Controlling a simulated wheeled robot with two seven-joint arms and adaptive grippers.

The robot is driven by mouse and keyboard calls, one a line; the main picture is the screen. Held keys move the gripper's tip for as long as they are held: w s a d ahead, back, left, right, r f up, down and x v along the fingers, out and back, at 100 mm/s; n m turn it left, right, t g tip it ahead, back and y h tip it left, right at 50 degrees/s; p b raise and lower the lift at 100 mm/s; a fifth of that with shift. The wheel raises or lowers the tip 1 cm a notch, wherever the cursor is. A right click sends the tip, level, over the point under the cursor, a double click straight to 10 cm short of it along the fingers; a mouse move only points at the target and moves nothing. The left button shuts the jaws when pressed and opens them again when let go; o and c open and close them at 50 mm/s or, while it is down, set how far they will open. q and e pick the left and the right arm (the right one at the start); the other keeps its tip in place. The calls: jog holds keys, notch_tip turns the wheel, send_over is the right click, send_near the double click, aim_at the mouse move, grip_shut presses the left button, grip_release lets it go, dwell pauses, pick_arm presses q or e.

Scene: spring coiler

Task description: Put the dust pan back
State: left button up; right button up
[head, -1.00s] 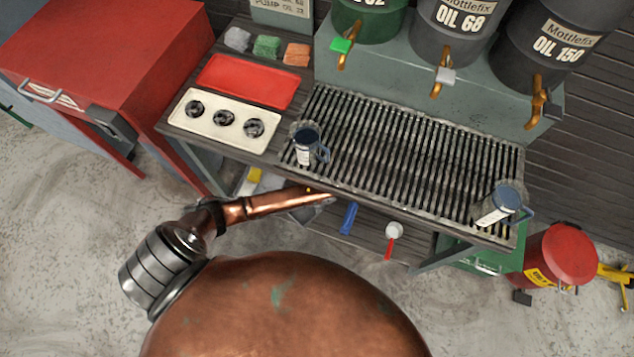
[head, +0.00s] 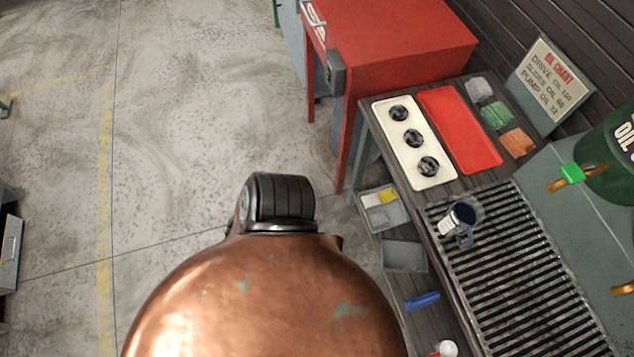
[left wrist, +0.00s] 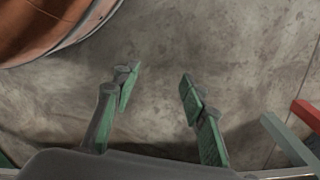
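I cannot pick out a dust pan for certain in either view. A grey, shallow, open tray-like piece (head: 404,256) lies on the bench's lower shelf, and I cannot tell whether it is the dust pan. My left gripper (left wrist: 157,78) shows in the left wrist view, its two green-padded fingers spread apart with nothing between them. Bare concrete floor lies beneath it. In the head view only part of my arm shows, and neither gripper is visible.
The bench's slatted grate (head: 520,270) holds a mug (head: 459,219). A red cabinet (head: 400,45) stands beyond. A blue item (head: 422,300) is on the lower shelf.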

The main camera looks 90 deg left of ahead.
pick_arm(q)
jog(key=s+f, duration=0.2)
jog(key=s, duration=1)
jog(key=shift+a+f+g+y, duration=0.15)
jog(key=shift+a+g+y, duration=0.15)
jog(key=shift+a, duration=0.15)
